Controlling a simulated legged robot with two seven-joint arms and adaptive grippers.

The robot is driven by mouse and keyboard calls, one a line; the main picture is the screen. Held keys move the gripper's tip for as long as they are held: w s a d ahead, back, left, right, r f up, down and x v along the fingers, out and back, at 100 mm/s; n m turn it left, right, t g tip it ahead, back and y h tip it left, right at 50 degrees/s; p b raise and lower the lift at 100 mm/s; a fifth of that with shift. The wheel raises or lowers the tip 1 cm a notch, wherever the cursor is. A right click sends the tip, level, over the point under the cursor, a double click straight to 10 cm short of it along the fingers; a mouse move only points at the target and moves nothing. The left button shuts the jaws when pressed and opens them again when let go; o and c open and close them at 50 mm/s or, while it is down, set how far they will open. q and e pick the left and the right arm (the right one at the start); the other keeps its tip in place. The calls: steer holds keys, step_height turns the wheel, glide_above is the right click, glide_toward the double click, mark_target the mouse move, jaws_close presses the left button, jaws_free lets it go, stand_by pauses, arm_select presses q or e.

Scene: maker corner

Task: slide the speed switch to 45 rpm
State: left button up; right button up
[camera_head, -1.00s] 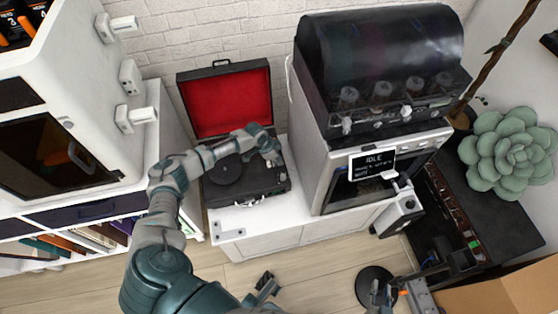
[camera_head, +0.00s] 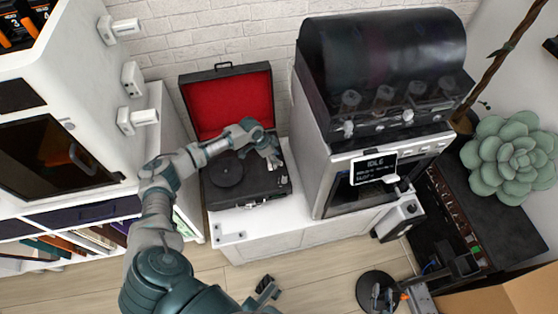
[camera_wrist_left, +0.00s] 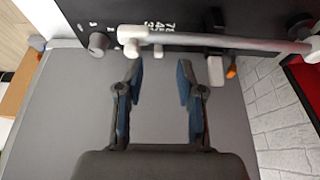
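The record player (camera_head: 221,190) is an open black suitcase with a red-lined lid, standing on a white cabinet. My left gripper (camera_head: 272,158) is above the right part of its deck. In the left wrist view my left gripper (camera_wrist_left: 160,82) is open and empty, its fingertips at the edge of the black deck (camera_wrist_left: 75,12). White speed markings (camera_wrist_left: 155,27) sit just beyond the fingertips. The grey tonearm (camera_wrist_left: 220,43) crosses in front of them. I cannot clearly make out the switch lever. A dark gripper (camera_head: 267,288), seemingly my right one, shows low in the head view.
A large oven-like machine (camera_head: 335,175) with an "IDLE" display stands right of the player. A white shelf unit (camera_head: 95,60) stands at the left. In the wrist view a grey knob (camera_wrist_left: 98,42) lies left of the markings, and a white block (camera_wrist_left: 215,70) lies right of the fingers.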

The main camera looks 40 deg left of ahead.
arm_select(q)
steer(key=v, duration=0.7)
steer(key=shift+s+a+r, duration=0.1)
steer(key=shift+r, duration=0.1)
